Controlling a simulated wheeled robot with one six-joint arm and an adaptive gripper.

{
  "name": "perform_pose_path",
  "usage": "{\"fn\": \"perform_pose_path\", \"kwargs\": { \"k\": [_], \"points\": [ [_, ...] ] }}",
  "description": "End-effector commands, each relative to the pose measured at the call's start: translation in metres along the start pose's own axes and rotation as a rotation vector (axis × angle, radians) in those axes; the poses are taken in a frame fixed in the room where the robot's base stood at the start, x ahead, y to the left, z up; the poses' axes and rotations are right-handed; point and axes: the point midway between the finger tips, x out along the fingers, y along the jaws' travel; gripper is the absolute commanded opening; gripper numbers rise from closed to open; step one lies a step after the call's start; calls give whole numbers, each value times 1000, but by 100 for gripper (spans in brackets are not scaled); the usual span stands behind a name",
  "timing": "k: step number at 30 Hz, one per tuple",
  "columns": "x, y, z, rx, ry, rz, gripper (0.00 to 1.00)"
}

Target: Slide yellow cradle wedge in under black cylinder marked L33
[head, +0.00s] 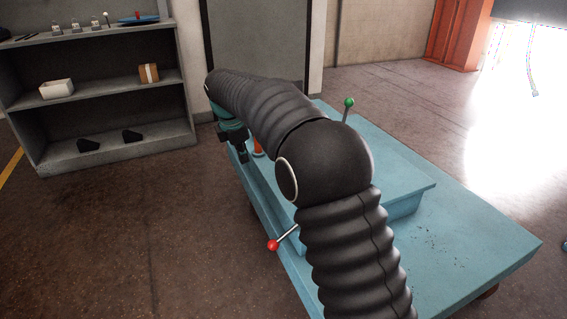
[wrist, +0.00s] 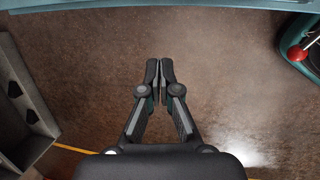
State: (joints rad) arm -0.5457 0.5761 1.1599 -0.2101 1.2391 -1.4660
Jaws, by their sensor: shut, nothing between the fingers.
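My gripper (head: 243,157) hangs beyond my arm, beside the left edge of the blue bench. In the wrist view my gripper (wrist: 160,72) has its fingers together, with nothing between them and brown floor below. I make out no yellow cradle wedge and no black cylinder marked L33 in either view. My arm hides part of the bench in the head view.
A grey shelf unit (head: 110,86) at left holds two black wedge-like blocks (head: 88,145), a white box (head: 57,89) and a brown box (head: 149,73). The blue bench (head: 455,262) carries red-knobbed (head: 273,245) and green-knobbed (head: 349,102) levers. Floor between is clear.

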Motion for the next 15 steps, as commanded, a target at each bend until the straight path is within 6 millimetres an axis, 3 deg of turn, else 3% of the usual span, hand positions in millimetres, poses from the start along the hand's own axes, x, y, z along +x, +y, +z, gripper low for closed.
{"fn": "perform_pose_path", "kwargs": {
  "k": [3, 5, 11, 15],
  "points": [
    [-20, -6, 35, -112, -131, -53, 0],
    [-24, -12, 44, -156, -169, -91, 0],
    [-17, -21, 48, -210, -175, -130, 0],
    [1, -23, 52, -208, -174, -131, 0]
  ]
}}
